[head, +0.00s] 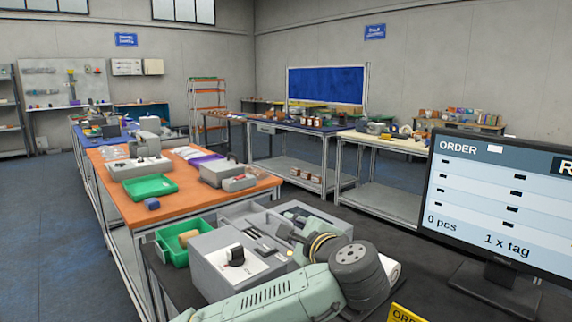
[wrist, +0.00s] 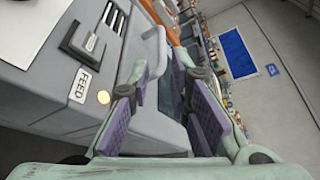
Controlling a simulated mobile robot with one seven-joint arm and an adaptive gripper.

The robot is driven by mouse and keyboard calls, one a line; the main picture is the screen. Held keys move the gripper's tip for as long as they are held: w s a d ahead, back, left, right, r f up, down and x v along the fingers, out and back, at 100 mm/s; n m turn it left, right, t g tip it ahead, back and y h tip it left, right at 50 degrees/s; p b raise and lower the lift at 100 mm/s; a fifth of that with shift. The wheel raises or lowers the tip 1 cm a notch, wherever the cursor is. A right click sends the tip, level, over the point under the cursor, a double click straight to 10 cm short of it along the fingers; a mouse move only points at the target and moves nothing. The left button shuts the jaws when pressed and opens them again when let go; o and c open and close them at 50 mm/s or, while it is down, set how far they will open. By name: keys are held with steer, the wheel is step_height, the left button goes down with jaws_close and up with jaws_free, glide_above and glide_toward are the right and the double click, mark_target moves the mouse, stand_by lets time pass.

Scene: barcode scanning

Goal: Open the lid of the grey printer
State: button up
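The grey printer (head: 275,218) stands on the dark bench in front of me, partly hidden by my arm. In the wrist view the printer (wrist: 50,115) fills the left side, with a FEED label, a round pale button (wrist: 103,97), dark slots and a dark square part. I see no raised lid; its exact edge is hard to make out. My gripper (head: 293,237) is over the printer's right part. In the wrist view my gripper (wrist: 162,85) has its two purple-padded fingers apart, beside the printer's edge. Grey surface shows between them, and I see nothing clamped. Whether a finger touches the printer is unclear.
A grey box with a black knob on a white panel (head: 218,255) is at the front left. A green tray (head: 172,247) is left of it. A monitor (head: 500,200) stands at right. An orange-topped table (head: 130,208) is behind.

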steer(key=shift+v, duration=1.1)
step_height(320, 180, up, 17)
steer(key=s+a+n+t+h+b, duration=0.1)
steer(key=s+a+n+t+h, duration=0.1)
steer(key=t, duration=0.5)
steer(key=s+n+h, duration=0.1)
steer(key=n+h, duration=0.1)
steer(key=n, duration=0.1)
steer(key=shift+n, duration=0.3)
steer(key=shift+a, duration=0.1)
